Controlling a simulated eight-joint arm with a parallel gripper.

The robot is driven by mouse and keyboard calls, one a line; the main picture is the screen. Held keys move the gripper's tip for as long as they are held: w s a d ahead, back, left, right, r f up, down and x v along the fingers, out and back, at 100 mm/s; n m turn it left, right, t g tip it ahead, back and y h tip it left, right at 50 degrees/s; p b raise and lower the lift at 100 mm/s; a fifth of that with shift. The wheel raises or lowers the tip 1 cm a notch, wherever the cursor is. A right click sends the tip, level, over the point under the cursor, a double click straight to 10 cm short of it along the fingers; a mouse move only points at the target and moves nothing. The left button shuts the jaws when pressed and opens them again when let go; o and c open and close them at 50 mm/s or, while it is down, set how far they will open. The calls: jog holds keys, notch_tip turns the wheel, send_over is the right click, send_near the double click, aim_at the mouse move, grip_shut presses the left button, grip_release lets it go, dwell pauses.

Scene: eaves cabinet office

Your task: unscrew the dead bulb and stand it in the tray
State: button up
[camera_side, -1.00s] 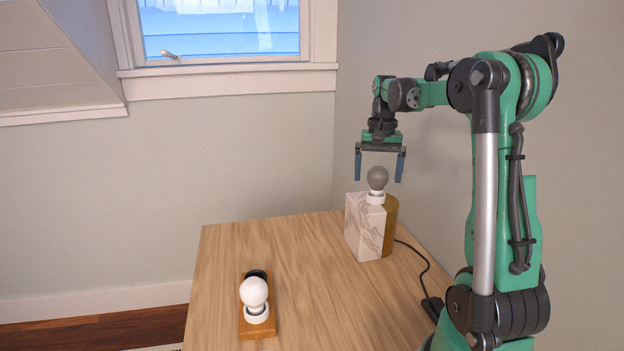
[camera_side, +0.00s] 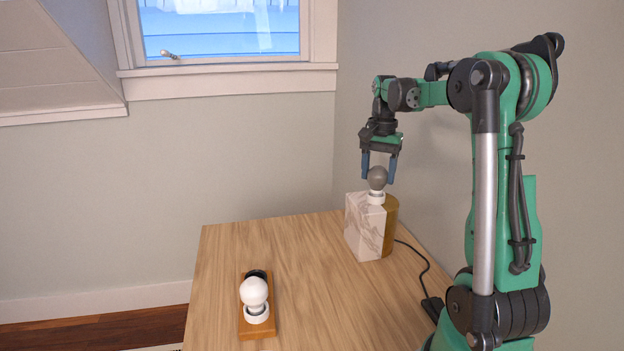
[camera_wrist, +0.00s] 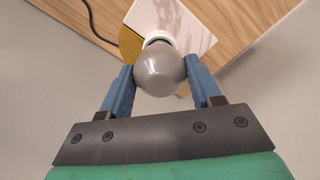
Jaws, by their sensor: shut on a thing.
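The dead bulb (camera_side: 378,178) is grey and stands upright in the white socket (camera_side: 376,197) on top of the marble and brass lamp base (camera_side: 364,228). My gripper (camera_side: 378,174) points down from above with its two blue fingers on either side of the bulb, shut on it. In the wrist view the grey bulb (camera_wrist: 160,72) sits between the fingers, with the white socket beyond it. The tray (camera_side: 258,327) is a small wooden block at the front left of the table.
A dark round opening (camera_side: 257,273) shows at the tray's far end, partly behind the white bulb. A black cord (camera_side: 419,262) runs from the lamp along the table's right side. The wooden table (camera_side: 310,270) is clear between lamp and tray.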

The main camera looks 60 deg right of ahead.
aim_at(378, 167)
jog(key=n, duration=0.5)
jog(key=shift+r, duration=0.35)
jog(key=shift+r, duration=1.55)
jog(key=shift+w, duration=0.1)
jog(key=w+a+f, duration=0.2)
jog(key=w+a, duration=0.2)
jog(key=a, duration=0.4)
jog(key=w+a+f, duration=0.1)
jog(key=w+a, duration=0.3)
jog(key=a, duration=0.4)
jog(key=w+a+f+n, duration=0.1)
jog(key=w+a, duration=0.3)
jog(key=a, duration=0.4)
jog(key=shift+w+a+f, duration=0.3)
jog(key=shift+w+f, duration=0.1)
jog(key=shift+f, duration=0.4)
